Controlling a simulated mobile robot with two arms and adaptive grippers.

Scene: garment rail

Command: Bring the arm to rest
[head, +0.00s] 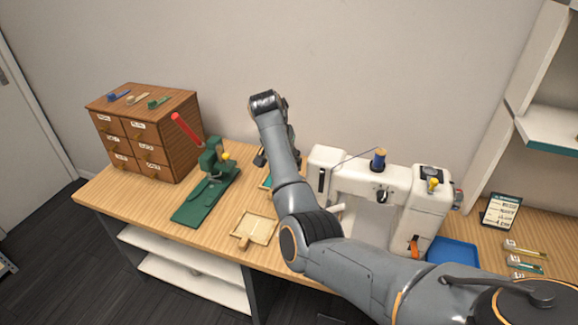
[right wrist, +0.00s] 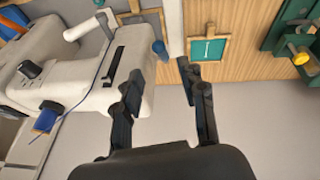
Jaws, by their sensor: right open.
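My right arm (head: 277,155) reaches in from the lower right of the head view, across the front of the sewing machine, with its wrist bent over the back of the table. My right gripper (right wrist: 160,76) shows in the right wrist view with its two dark fingers apart and nothing between them. It is above the table, beside the white sewing machine (right wrist: 75,75). In the head view the gripper is mostly hidden behind my arm. My left gripper is out of view.
The sewing machine (head: 345,180) stands close to my arm's right. A green press (head: 205,195) with a red lever, a wooden drawer cabinet (head: 155,150) and a small wooden tray (head: 262,226) are on its left. A blue tray (head: 455,252) and shelves (head: 545,125) are at right.

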